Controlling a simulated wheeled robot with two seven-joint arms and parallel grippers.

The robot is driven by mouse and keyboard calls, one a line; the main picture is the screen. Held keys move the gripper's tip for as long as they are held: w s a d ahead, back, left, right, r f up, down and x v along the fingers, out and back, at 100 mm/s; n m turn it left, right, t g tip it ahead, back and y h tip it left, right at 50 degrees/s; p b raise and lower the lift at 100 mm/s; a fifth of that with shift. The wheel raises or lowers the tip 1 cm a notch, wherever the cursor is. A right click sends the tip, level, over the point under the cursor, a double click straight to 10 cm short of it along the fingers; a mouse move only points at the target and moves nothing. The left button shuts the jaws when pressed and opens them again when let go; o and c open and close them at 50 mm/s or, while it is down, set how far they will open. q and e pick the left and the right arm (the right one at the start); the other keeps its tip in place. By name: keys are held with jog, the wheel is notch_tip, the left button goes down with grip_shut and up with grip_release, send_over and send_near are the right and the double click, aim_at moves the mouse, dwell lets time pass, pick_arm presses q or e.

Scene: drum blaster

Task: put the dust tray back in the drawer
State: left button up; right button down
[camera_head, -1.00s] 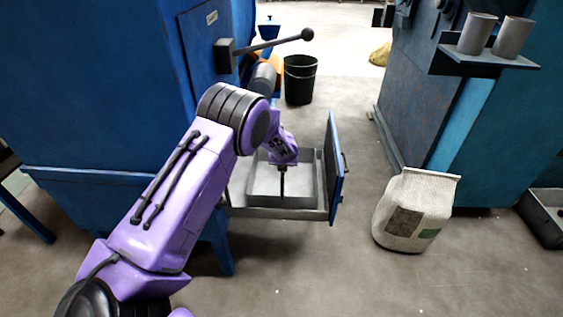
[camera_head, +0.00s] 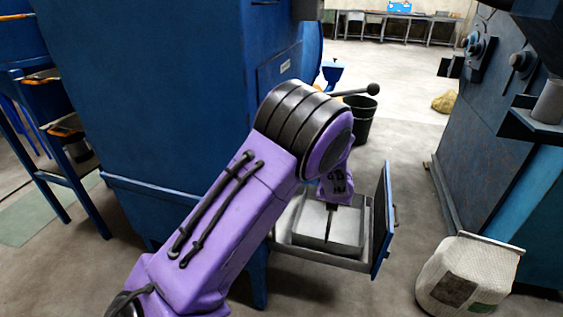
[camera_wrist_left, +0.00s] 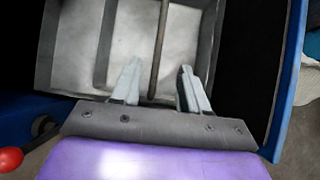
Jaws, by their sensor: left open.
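The dust tray (camera_head: 346,234) is a grey, open metal box. It sits inside the pulled-out grey drawer (camera_head: 318,261), whose blue front panel (camera_head: 382,222) stands upright on the right. My left gripper (camera_head: 328,236) points down over the tray. In the left wrist view its two fingers (camera_wrist_left: 160,70) are open and apart. A thin bar or wall edge (camera_wrist_left: 158,45) runs between them, with grey tray floor (camera_wrist_left: 125,40) beside it. I cannot tell whether the fingers touch the tray. The arm hides part of the drawer's left side. My right gripper is not in view.
The blue machine (camera_head: 170,110) stands behind and left of the drawer. A white sack (camera_head: 468,272) stands on the floor to the right. A dark bucket (camera_head: 361,118) is behind. Another blue machine (camera_head: 480,120) is at right. Open floor lies between them.

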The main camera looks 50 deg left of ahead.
pick_arm(q)
jog(key=s+d+f+n+g+h, duration=0.1)
jog(key=s+d+f+n, duration=0.2)
jog(key=s+f+n, duration=0.3)
jog(key=s+d+f+n+h, duration=0.2)
jog(key=s+d+f+n, duration=0.2)
jog(key=s+f+n, duration=0.25)
jog(key=s+d+f+n+g+h, duration=0.1)
jog(key=s+d+f+n, duration=0.2)
jog(key=s+f+n, duration=0.35)
jog(key=s+a+f+n+y, duration=0.1)
jog(key=s+n, duration=0.7)
jog(key=s, duration=0.1)
jog(key=s+a+f+n+g+y, duration=0.1)
jog(key=s+n+y, duration=0.1)
jog(key=s+n, duration=0.7)
jog(key=shift+s+f+y, duration=0.25)
jog(key=shift+s+y, duration=0.05)
jog(key=shift+s, duration=0.3)
jog(key=shift+w+a, duration=0.1)
jog(key=shift+w, duration=0.15)
